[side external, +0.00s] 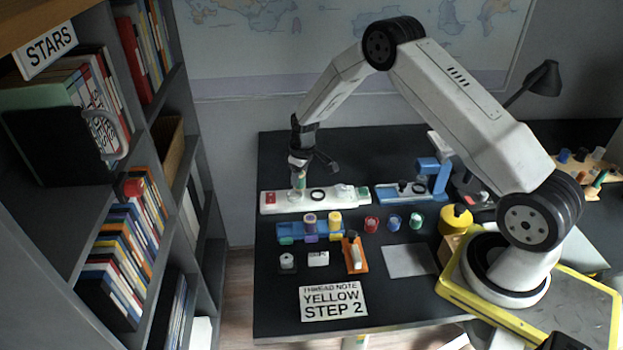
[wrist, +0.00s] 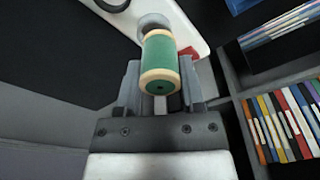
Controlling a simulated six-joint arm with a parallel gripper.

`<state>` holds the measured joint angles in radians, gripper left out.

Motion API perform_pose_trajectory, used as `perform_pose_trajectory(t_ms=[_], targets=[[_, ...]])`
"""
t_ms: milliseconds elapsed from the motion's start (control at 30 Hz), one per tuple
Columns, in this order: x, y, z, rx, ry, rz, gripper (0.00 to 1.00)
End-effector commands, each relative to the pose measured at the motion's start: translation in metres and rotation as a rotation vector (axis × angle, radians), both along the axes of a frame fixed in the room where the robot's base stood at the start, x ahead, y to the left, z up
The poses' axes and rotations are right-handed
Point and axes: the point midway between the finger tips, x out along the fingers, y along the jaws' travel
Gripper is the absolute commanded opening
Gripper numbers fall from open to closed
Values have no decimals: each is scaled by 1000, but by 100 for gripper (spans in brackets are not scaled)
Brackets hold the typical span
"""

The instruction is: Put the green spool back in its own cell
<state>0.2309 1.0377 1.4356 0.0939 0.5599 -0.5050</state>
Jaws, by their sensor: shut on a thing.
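My gripper (wrist: 160,90) is shut on the green spool (wrist: 160,62), which has pale wooden end flanges. In the side view the green spool (side external: 298,181) is under my gripper (side external: 298,170), upright at the left part of a long white board (side external: 328,198). The wrist view shows a grey round fitting (wrist: 153,21) on the board just past the spool's end. I cannot tell whether the spool touches it. The board also carries a red square (side external: 270,197), a black ring (side external: 318,195) and a pale round part (side external: 343,191).
A blue rack (side external: 288,232) with spools stands in front of the board. Red (side external: 371,223), blue (side external: 393,222) and green (side external: 416,221) round pieces lie right of it. A blue-framed device (side external: 440,178) is right of the board. A bookshelf (side external: 150,170) stands left.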

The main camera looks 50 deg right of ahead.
Motion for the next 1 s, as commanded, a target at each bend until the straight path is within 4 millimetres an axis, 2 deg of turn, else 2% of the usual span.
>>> perform_pose_trajectory(t_ms=[233, 700, 1000], targets=[[-25, 4, 32, -1, -2, 0, 0], [-86, 15, 58, 0, 0, -1, 0], [-108, 19, 67, 0, 0, -1, 0]])
